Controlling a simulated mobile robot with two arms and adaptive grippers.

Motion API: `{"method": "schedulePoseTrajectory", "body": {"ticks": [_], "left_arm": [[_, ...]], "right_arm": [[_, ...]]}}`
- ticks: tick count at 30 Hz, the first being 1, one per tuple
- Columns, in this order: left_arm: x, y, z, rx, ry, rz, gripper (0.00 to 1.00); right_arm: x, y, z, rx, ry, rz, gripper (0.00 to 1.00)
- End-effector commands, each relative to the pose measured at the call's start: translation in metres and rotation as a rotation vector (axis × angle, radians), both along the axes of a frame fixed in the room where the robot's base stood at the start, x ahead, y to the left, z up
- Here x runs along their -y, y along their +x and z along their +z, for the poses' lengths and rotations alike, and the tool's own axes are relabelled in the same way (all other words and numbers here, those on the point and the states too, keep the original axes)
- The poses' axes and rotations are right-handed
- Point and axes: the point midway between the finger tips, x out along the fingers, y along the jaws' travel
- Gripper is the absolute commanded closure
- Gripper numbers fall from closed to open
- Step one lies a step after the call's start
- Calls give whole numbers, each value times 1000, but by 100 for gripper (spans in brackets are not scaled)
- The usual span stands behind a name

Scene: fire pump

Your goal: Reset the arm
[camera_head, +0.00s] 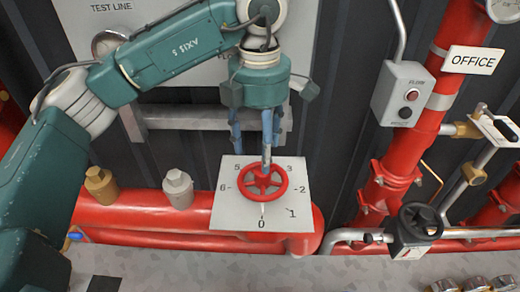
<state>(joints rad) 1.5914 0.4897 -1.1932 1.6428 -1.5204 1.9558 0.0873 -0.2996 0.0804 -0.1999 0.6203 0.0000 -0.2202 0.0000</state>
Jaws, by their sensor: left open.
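My left arm comes in from the left and reaches across the upper middle of the head view. Its teal gripper (254,145) points down, with its blue fingers apart. It is just above a red handwheel (263,181) in the picture. A finger or rod reaches down to the wheel's hub; I cannot tell whether it touches. The wheel sits on a white numbered dial plate (228,211), with 0 at the bottom edge. A small mark shows between the wheel and the 0. The gripper's body hides part of the wall sign. My right gripper is not in view.
Thick red pipes (140,210) run behind and below the dial. A grey switch box (403,93) and an OFFICE sign (473,60) are at the right. A black valve knob (420,221) is at lower right. Brass and grey fittings stand left of the dial.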

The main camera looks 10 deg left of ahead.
Motion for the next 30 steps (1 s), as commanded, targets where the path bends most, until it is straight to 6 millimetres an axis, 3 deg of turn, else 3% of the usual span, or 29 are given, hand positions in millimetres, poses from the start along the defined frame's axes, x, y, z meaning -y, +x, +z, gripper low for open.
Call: {"method": "schedulePoseTrajectory", "body": {"ticks": [16, 25, 30], "left_arm": [[0, 0, 10, 1, 0, 0, 41], [0, 0, 61, 1, 0, 0, 41], [0, 0, 79, 1, 0, 0, 41]], "right_arm": [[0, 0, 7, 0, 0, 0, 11], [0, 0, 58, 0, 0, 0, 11], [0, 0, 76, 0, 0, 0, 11]]}}
